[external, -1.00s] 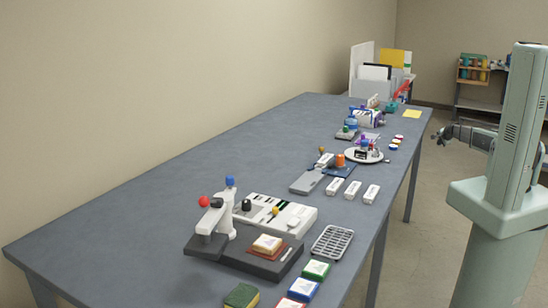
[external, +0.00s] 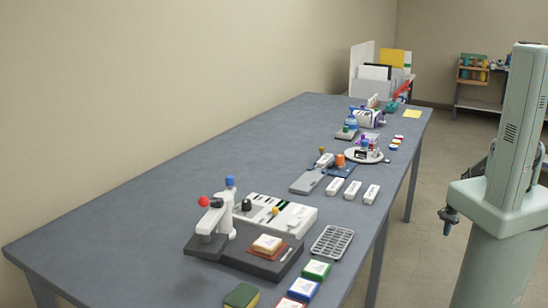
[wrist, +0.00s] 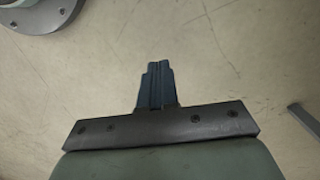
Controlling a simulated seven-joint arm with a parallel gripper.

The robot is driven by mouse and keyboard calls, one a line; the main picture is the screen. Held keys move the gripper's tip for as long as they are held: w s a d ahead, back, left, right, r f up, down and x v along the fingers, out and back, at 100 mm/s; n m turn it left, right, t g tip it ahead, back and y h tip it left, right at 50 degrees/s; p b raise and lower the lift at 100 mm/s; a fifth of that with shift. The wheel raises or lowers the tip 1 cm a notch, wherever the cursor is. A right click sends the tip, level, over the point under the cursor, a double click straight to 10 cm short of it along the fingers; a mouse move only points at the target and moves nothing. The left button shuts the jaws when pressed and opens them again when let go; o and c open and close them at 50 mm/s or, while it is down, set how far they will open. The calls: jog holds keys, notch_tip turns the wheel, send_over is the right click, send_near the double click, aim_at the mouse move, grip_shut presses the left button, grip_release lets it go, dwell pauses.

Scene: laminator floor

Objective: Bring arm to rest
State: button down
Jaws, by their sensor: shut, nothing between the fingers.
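My gripper (external: 448,216) hangs beside my pale green column in the external view, to the right of the table and clear of it, pointing down. In the wrist view my gripper (wrist: 159,72) has its dark blue fingers together with nothing between them. Bare floor shows below and around it. Most of my arm is hidden behind the column in the external view.
The long grey table (external: 190,150) holds a press (external: 222,215), a wire rack (external: 332,242), several small boxes and a white plate (external: 363,155). A shelf (external: 482,75) stands at the back right. The floor (external: 425,255) between table and column is clear.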

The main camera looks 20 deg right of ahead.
jog(key=s+a+r+n+g, duration=0.3)
jog(key=s+a+n, duration=0.4)
jog(key=s, duration=0.5)
jog(key=s+a+r+n+g+h, duration=0.1)
jog(key=s+a+r+n+g, duration=0.1)
jog(key=s+a+r+n, duration=0.2)
jog(key=s+a+n, duration=0.3)
jog(key=s+a, duration=0.4)
jog(key=shift+s+a+n+g, duration=0.25)
jog(key=shift+s+n+g, duration=0.1)
jog(key=shift+n+g, duration=0.05)
jog(key=shift+w, duration=0.1)
